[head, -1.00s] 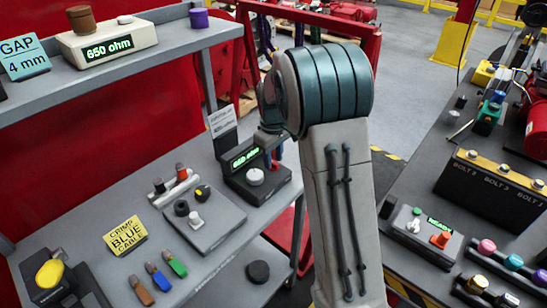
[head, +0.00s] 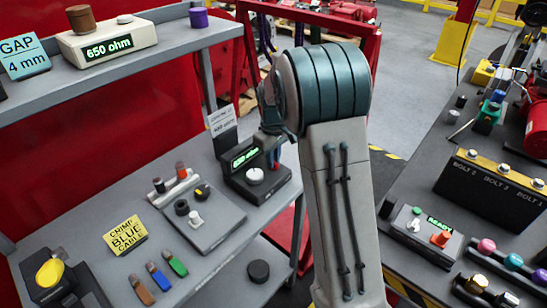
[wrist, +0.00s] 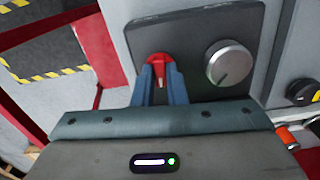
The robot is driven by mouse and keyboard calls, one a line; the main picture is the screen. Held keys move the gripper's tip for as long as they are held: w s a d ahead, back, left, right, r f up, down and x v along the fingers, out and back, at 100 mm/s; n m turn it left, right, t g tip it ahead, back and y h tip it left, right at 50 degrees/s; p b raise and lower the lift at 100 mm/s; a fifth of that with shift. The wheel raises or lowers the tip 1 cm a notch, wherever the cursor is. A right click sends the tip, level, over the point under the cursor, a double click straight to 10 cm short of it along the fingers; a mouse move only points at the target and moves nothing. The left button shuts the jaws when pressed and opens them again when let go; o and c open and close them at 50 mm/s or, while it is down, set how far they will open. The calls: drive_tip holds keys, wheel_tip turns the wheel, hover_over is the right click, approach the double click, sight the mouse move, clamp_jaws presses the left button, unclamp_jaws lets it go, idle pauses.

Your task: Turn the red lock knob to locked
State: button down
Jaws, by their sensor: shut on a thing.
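The red lock knob (wrist: 158,59) shows at the top middle of the wrist view, on a dark grey panel (wrist: 205,35). My gripper (wrist: 160,75) is shut on the red knob, with one blue-grey finger on each side of it. A pale pointer line shows on the knob's face between the fingers. Parts of the knob are hidden by the fingers.
A silver round knob (wrist: 229,63) sits right of the red knob on the same panel. A black knob (wrist: 302,92) and an orange-red part (wrist: 287,137) are farther right. In the head view, a bench (head: 100,190) with small devices stands left and a dark workbench (head: 420,180) right.

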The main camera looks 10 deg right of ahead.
drive_tip(key=m, duration=0.7)
drive_tip(key=shift+m, duration=0.4)
drive_tip(key=m, duration=0.4)
drive_tip(key=shift+r+p, duration=0.1)
drive_tip(key=shift+p, duration=0.25)
drive_tip(key=shift+m, duration=1.8)
drive_tip(key=shift+w+p, duration=0.1)
drive_tip(key=shift+p, duration=0.2)
drive_tip(key=c, duration=1.5)
unclamp_jaws()
